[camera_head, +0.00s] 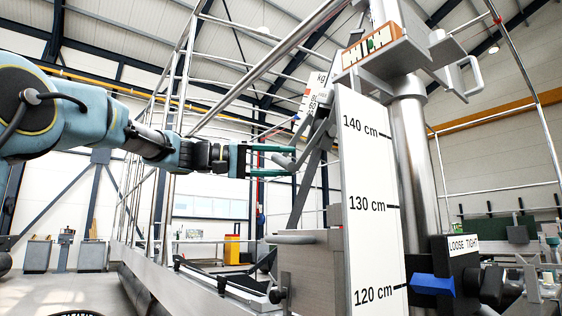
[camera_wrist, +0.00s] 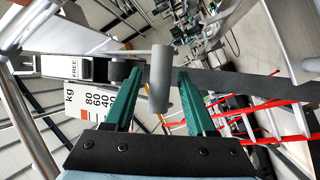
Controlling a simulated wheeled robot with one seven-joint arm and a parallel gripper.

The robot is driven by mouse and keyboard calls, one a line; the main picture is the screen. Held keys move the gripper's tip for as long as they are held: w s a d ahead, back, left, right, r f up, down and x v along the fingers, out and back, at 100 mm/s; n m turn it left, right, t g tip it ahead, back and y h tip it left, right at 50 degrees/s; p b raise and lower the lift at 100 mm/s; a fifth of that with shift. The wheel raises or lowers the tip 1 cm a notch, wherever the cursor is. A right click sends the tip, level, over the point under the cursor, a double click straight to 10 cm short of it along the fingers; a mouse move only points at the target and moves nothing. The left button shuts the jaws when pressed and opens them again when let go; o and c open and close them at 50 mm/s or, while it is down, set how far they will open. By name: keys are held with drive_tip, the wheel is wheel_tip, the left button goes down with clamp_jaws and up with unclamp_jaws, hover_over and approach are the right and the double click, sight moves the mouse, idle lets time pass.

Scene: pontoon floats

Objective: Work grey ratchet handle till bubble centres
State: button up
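The grey ratchet handle (camera_head: 287,161) is at the end of a tilted lever beside the measuring board in the head view. In the wrist view the grey handle (camera_wrist: 160,80) stands between the two green fingers, with a gap on each side. My gripper (camera_head: 291,161) is open around it; the fingertips (camera_wrist: 159,78) do not appear to press on it. The bubble level (camera_head: 371,46), an orange-brown block with a small green vial, sits tilted on a bracket at the top of the post. The bubble's exact position is too small to tell.
A white height board (camera_head: 365,205) marked 120 to 140 cm stands right of my gripper. A kg scale (camera_wrist: 92,100) lies near the fingers. A blue knob (camera_head: 432,285) sits below a LOOSE TIGHT label. Another grey handle (camera_head: 290,239) is lower. Metal rails rise behind my arm.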

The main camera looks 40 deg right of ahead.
clamp_jaws()
idle(1.2)
